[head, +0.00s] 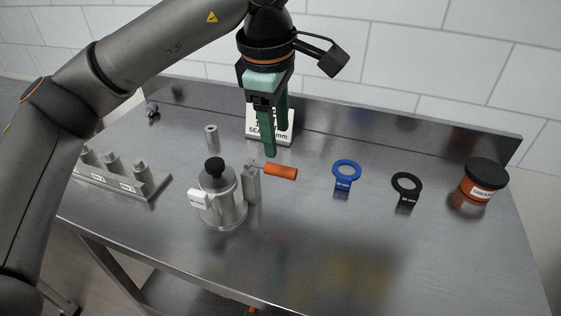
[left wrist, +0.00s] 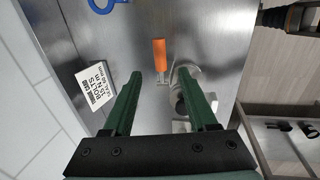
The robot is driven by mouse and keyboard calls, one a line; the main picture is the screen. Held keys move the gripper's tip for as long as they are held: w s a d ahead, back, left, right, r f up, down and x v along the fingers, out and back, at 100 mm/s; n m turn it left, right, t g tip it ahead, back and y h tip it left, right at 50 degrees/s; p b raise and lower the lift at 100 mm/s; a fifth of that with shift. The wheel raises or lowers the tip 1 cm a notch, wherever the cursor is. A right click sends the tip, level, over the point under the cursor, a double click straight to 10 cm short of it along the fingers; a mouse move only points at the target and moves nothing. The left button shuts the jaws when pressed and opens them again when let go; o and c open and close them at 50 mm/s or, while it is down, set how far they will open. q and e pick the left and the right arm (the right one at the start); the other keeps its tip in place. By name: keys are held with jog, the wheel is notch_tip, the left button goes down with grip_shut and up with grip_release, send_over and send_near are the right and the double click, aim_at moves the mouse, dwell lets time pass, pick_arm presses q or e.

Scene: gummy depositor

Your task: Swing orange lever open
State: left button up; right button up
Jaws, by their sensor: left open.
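The orange lever (head: 281,172) sticks out to the right from a grey upright bracket (head: 252,184) beside a steel canister (head: 222,204) with a black knob on top. My left gripper (head: 271,150) has green fingers and points down above and just behind the lever. In the left wrist view the lever (left wrist: 160,55) lies ahead of the open fingers (left wrist: 162,92), apart from them and between their lines. Nothing is held. The canister (left wrist: 188,85) is partly hidden behind the right finger in that view. My right gripper does not show.
A white sign (head: 284,130) stands behind the gripper. A blue ring (head: 346,168), a black ring (head: 406,184) and an orange jar with black lid (head: 484,180) stand to the right. A block with several pegs (head: 120,175) is at left. The front right table (head: 400,250) is clear.

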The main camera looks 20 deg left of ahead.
aim_at(281, 167)
pick_arm(q)
jog(key=f, duration=0.2)
jog(key=w+f, duration=0.1)
jog(key=f, duration=0.5)
jog(key=shift+w+f, duration=0.25)
jog(key=shift+w, duration=0.1)
grip_shut()
dwell(0.9)
